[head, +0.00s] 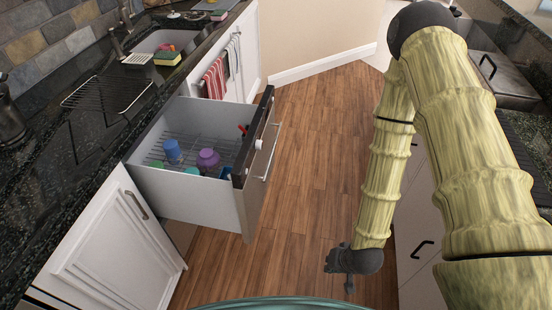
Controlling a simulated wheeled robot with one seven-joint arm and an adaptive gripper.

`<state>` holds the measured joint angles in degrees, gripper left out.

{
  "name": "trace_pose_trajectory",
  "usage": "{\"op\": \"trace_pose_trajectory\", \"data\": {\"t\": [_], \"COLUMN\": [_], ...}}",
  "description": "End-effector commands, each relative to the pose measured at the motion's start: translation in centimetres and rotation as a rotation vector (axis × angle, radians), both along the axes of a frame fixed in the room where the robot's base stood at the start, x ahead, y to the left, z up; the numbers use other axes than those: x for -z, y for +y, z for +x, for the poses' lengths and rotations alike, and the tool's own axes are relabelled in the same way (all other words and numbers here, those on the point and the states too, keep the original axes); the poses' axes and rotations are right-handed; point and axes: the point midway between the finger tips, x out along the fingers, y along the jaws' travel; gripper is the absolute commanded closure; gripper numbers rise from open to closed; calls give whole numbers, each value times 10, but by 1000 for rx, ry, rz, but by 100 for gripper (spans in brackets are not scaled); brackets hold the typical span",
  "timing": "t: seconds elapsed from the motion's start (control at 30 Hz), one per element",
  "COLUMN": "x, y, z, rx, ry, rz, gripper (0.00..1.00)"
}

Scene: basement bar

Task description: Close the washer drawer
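The washer drawer (190,199) is pulled far out from the counter on the left in the head view. It has grey side walls, a dark-topped front panel (252,150) and a bar handle (272,152) on its outer face. Inside are a wire rack, a blue cup (172,150), a purple bottle-like item (208,160) and other small items. My gripper (349,284) hangs low over the floor, to the right of the drawer and well apart from it. Its fingers are small and dark, and I cannot make out whether they are open or shut.
A white cabinet door (118,240) is below the counter, nearer than the drawer. A sink (168,42) with sponges (167,57) and a striped towel (215,79) are farther back. Cabinets (420,240) line the right. Wood floor (305,150) between is clear.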

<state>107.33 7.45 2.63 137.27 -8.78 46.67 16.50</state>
Motion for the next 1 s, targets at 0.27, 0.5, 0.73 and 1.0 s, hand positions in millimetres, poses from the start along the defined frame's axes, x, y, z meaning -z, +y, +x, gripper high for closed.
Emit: {"op": "trace_pose_trajectory", "data": {"t": [0.27, 0.5, 0.73, 1.0], "x": [22, 19, 5, -22], "y": [19, 33, 43, 50], "z": [86, 152, 208, 264], "rx": [147, 257, 343, 417], "ry": [-179, -316, -433, -551], "rz": [169, 338, 521, 755], "gripper": [100, 100, 100, 100]}}
